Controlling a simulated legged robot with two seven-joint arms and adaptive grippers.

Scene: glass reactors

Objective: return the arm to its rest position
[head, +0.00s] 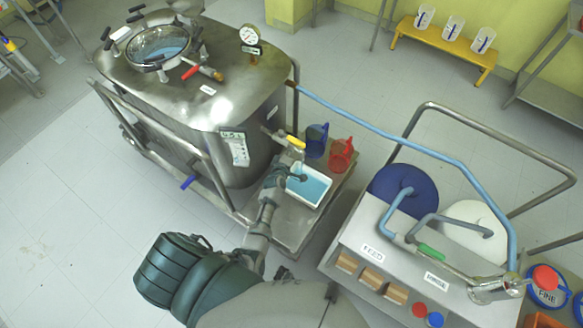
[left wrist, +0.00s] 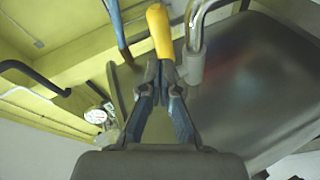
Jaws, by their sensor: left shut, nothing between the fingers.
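My left arm reaches up from the bottom of the head view toward the steel reactor (head: 215,95). My left gripper (head: 284,178) is shut and empty, over the edge of a white tray (head: 322,203) of blue liquid. It is just below the yellow valve handle (head: 296,142) on the reactor's outlet. In the left wrist view the closed fingertips (left wrist: 160,72) overlap the lower end of the yellow handle (left wrist: 159,30); I cannot tell whether they touch. My right gripper does not show.
A blue jug (head: 317,140) and a red jug (head: 341,154) stand behind the tray. A steel cart (head: 345,240) with a blue drum (head: 400,185), pipes and a rail stands to the right. A reactor rail (head: 160,135) runs on the left. Floor (head: 60,230) at far left is clear.

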